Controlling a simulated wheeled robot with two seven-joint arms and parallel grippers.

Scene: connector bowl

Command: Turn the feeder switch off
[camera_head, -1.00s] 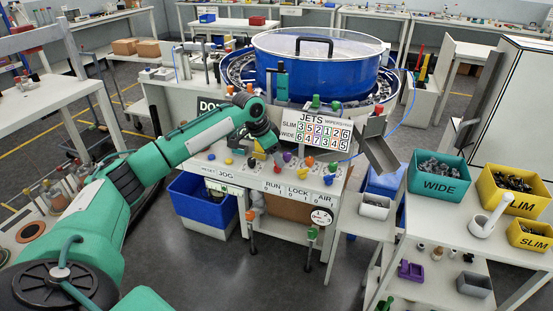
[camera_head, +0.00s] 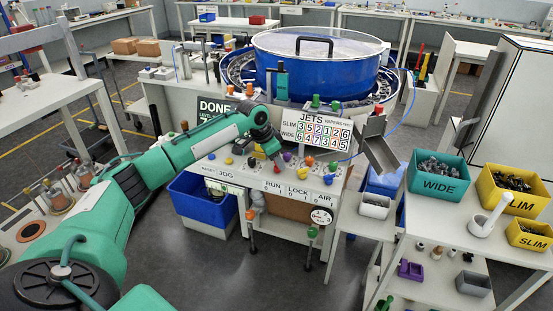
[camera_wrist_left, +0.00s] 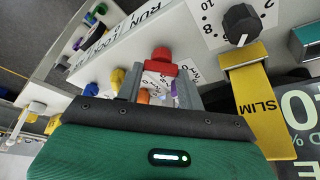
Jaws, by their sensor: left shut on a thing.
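The feeder machine's white front panel carries several coloured knobs and the labels RUN, LOCK and AIR. A red switch knob (camera_head: 278,167) stands on the panel just behind the RUN label (camera_head: 272,187). My left gripper (camera_head: 274,155) reaches down onto it from the left. In the left wrist view, the grey fingers (camera_wrist_left: 160,88) are shut on the red knob (camera_wrist_left: 161,62), which shows between and just beyond the fingertips. Which way the knob points is too small to tell. My right gripper is out of view.
Yellow knobs (camera_head: 251,162), orange knobs (camera_head: 309,160) and blue knobs stand close around on the panel. The blue bowl (camera_head: 315,75) rises behind. A metal chute (camera_head: 379,152) and a teal WIDE bin (camera_head: 438,180) are to the right. A black dial knob (camera_wrist_left: 240,22) is near my wrist.

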